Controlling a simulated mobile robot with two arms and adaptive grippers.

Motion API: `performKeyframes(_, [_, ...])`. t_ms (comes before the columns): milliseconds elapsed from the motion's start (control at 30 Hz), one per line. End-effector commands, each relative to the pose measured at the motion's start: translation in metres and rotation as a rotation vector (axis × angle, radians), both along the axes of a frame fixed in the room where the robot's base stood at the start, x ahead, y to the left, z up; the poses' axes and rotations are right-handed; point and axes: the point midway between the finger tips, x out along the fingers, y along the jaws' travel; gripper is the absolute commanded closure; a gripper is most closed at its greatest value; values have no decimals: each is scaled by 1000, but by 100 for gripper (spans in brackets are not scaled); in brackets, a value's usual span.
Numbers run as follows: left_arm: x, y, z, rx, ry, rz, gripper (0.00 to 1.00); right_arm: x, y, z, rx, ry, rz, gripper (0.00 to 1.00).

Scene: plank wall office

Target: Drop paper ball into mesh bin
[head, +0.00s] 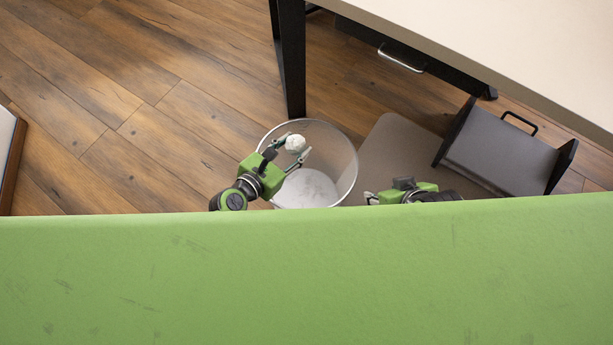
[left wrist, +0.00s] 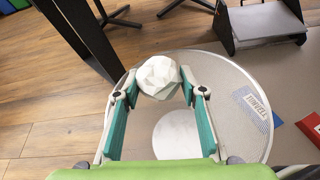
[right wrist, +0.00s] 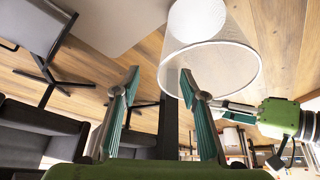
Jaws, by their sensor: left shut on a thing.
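The white crumpled paper ball (head: 296,143) is pinched between the fingertips of my left gripper (head: 293,148). In the left wrist view the paper ball (left wrist: 158,76) sits between the teal finger ends (left wrist: 158,84). The round mesh bin (head: 345,165) stands on the floor, its open top beneath the ball. In the left wrist view the bin's rim (left wrist: 240,70) surrounds the fingers, with its pale bottom below. My right gripper (head: 371,198) is just right of the bin. In the right wrist view its fingers (right wrist: 160,78) are spread and empty, with the bin (right wrist: 228,65) beyond them.
A pale desk (head: 500,35) with a black leg (head: 291,60) stands behind the bin. A grey floor mat (head: 395,140) lies to its right. A dark drawer-like box (head: 500,150) with a handle is farther right. Open wood floor (head: 110,110) is on the left.

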Motion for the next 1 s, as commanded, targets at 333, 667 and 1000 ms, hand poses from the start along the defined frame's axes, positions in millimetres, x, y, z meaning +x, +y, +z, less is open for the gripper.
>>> performKeyframes(333, [-16,-11,-22,1,-6,8,70,-42,-12,-8,-34,166,-14,60])
performKeyframes(667, [-16,-11,-46,1,-7,6,70,-33,-9,6,-20,88,-10,60])
performKeyframes(1000, [-16,-11,-60,1,-7,7,70,16,6,16,22,-115,6,60])
